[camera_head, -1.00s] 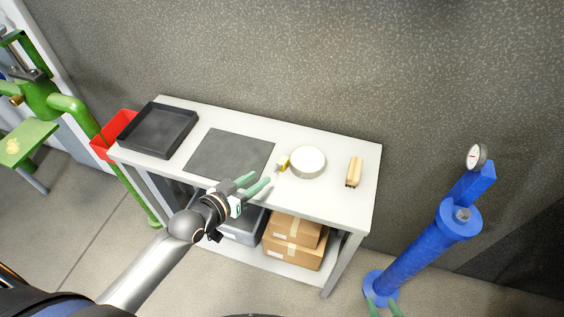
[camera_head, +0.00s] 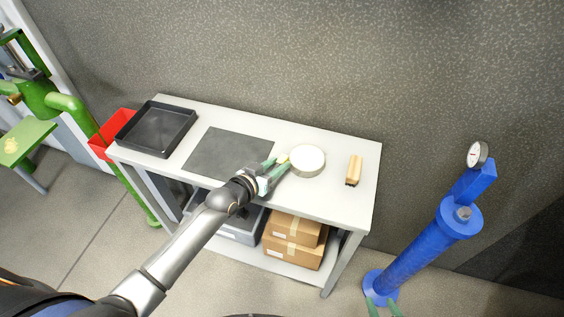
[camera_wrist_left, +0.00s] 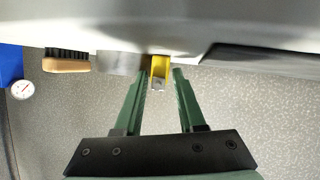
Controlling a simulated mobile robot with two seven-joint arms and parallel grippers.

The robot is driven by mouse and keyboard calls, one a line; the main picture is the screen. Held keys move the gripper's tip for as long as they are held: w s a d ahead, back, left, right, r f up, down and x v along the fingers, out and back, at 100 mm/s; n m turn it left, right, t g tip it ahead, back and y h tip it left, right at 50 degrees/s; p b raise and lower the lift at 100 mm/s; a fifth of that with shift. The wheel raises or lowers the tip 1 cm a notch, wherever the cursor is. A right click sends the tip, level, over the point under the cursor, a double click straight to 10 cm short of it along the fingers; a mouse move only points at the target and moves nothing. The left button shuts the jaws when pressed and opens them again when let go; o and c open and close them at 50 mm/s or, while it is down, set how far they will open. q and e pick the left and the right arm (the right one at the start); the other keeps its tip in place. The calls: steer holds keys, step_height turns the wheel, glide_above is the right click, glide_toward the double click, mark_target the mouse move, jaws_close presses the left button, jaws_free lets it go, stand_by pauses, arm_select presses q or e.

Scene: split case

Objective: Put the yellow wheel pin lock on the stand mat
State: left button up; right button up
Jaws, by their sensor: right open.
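The yellow wheel pin lock (camera_head: 284,158) lies on the white table beside the white round thing, mostly hidden by my left gripper in the head view. My left gripper (camera_head: 280,164) is open, its green fingertips at the lock. In the left wrist view the yellow lock (camera_wrist_left: 160,68) shows between the tips of the spread fingers (camera_wrist_left: 154,80), with gaps on both sides. The dark grey stand mat (camera_head: 220,150) lies flat on the table to the left of the lock, with bare surface on it. My right gripper (camera_head: 382,307) is open at the bottom edge, only its fingertips showing.
The white round thing (camera_head: 307,161) is close right of the lock. A wooden brush (camera_head: 354,170) lies farther right. A black tray (camera_head: 133,142) is at the table's left end, by a red bin (camera_head: 101,146). A blue post (camera_head: 415,260) with a gauge stands right of the table.

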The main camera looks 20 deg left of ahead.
arm_select(q)
steer(key=shift+c, duration=0.3)
jaws_close()
steer(key=shift+d+r, duration=0.1)
